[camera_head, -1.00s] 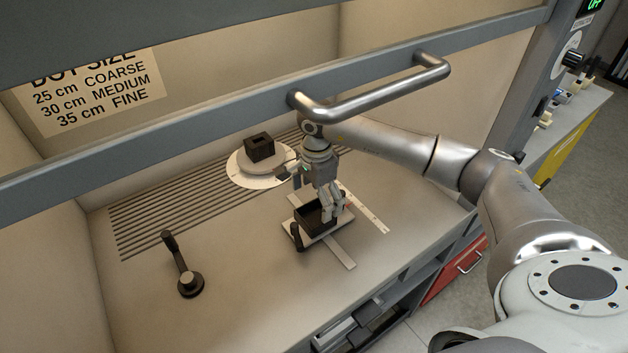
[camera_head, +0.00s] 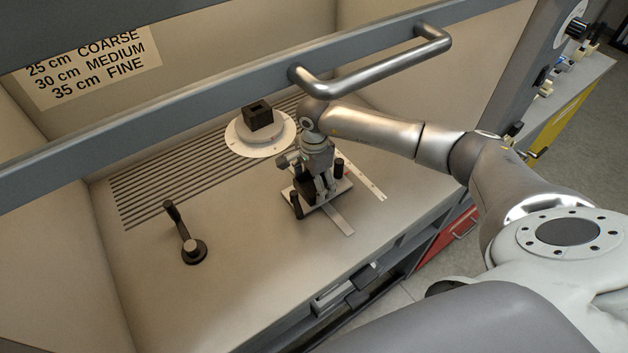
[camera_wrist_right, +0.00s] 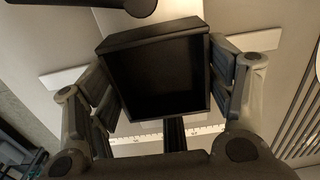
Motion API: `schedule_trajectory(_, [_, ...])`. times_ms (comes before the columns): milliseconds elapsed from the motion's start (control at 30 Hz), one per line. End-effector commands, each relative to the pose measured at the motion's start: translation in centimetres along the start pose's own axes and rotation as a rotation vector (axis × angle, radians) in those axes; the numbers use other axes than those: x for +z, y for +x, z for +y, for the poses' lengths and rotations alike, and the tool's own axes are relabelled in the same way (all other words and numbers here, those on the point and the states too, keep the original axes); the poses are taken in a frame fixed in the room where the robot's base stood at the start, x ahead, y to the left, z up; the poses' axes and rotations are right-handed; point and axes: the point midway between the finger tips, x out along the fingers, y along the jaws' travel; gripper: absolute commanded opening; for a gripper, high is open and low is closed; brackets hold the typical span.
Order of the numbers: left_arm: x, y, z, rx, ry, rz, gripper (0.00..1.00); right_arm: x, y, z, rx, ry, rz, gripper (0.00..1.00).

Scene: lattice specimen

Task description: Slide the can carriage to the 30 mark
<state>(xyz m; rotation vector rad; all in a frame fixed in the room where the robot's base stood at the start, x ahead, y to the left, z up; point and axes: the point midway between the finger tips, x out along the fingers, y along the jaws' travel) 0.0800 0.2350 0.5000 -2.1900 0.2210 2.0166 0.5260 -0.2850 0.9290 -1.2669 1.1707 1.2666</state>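The can carriage (camera_head: 342,188) is a pale plate with a dark box and two black knobbed posts, set across a light rail on the bench. In the right wrist view its square, open-topped dark box (camera_wrist_right: 160,75) fills the middle. A pale strip with scale marks (camera_head: 372,186) runs beside the carriage; its ticks also show in the wrist view (camera_wrist_right: 205,130), but I cannot read any number. My right gripper (camera_head: 318,197) is down at the box, one finger on each side. Whether the fingers press on the walls is unclear. My left gripper is not in view.
A crank (camera_head: 184,235) stands on the bench at left. A round white turntable (camera_head: 242,140) with a dark block (camera_head: 257,115) is behind the carriage, by a slotted grille (camera_head: 165,180). A sash with a metal bar handle (camera_head: 375,90) crosses above my right arm.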

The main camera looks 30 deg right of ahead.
Motion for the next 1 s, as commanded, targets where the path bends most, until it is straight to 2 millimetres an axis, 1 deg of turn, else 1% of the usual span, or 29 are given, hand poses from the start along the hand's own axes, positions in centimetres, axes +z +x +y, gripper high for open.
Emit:
schedule_trajectory(33, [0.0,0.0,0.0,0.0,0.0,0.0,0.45,0.0,0.0,0.0,0.0,0.0,0.0,0.63])
schedule_trajectory(67, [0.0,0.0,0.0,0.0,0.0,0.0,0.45,0.0,0.0,0.0,0.0,0.0,0.0,0.59])
schedule_trajectory(300, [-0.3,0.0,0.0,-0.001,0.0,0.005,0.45,0.0,0.0,0.0,0.0,0.0,0.0,0.28])
schedule_trajectory(467, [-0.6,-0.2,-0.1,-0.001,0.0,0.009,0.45,-0.1,-0.1,0.3,0.0,0.0,0.001,0.28])
schedule_trajectory(733, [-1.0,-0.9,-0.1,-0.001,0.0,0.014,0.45,-0.1,-0.1,2.3,0.003,-0.001,0.002,0.28])
schedule_trajectory(933, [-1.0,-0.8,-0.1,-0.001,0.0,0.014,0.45,-0.1,0.0,2.4,0.003,0.0,0.001,0.28])
schedule_trajectory(967, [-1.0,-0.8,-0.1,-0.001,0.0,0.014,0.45,-0.1,0.0,2.4,0.003,0.0,0.001,0.72])
schedule_trajectory(1000, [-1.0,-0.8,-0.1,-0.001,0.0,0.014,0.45,-0.1,0.0,2.4,0.003,0.0,0.001,0.77])
